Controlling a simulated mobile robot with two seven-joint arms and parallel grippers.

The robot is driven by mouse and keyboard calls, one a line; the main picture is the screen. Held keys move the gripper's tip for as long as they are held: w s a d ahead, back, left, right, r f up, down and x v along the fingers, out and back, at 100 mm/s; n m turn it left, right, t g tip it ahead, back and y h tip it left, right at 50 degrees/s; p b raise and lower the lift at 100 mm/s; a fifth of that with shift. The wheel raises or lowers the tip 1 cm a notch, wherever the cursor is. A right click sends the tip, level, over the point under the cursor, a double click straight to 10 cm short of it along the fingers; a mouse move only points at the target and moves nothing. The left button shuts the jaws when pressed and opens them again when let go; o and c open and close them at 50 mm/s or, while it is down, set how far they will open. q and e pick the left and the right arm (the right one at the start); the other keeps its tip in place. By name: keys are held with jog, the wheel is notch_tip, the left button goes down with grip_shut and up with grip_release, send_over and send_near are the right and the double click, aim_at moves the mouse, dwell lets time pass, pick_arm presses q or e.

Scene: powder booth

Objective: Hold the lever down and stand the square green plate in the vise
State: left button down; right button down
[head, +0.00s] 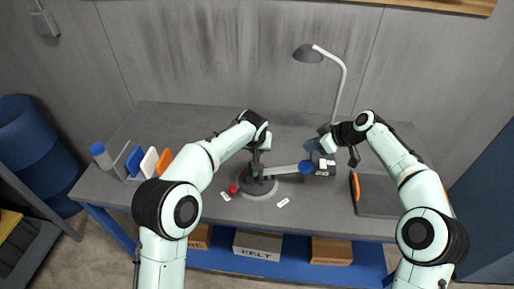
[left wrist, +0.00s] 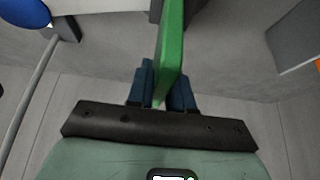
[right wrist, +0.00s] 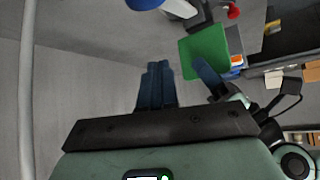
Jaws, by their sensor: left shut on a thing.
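The square green plate (right wrist: 203,52) is held between the fingers of my left gripper (left wrist: 160,95), shown edge-on in the left wrist view (left wrist: 170,50). In the head view my left gripper (head: 257,150) is above the grey round-based vise (head: 257,186). I cannot tell whether the plate's far edge is inside the jaws. The pale lever (head: 283,169) sticks out to the right from the vise and ends in a blue knob (head: 306,167). My right gripper (head: 316,144) is above and behind the knob, apart from it. Its fingers (right wrist: 157,82) are together and empty.
A rack with blue, white and orange plates (head: 148,162) stands at the left beside a blue-capped bottle (head: 100,154). A red button (head: 233,189) is left of the vise. A lamp (head: 310,54) rises behind. A dark tray (head: 378,200) lies at the right.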

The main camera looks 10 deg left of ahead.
aim_at(307, 165)
jog(key=shift+f, duration=3)
jog(key=shift+f, duration=0.1)
jog(key=shift+d+f, duration=0.2)
jog(key=shift+f, duration=1.1)
jog(key=shift+d+f, duration=0.15)
jog(key=shift+f, duration=1.2)
jog(key=shift+d+f, duration=0.2)
jog(key=shift+f, duration=1.1)
pick_arm(q)
jog(key=shift+f, duration=0.1)
jog(key=shift+f, duration=1.3)
jog(key=shift+f, duration=0.15)
jog(key=shift+f, duration=1.35)
jog(key=shift+f, duration=0.15)
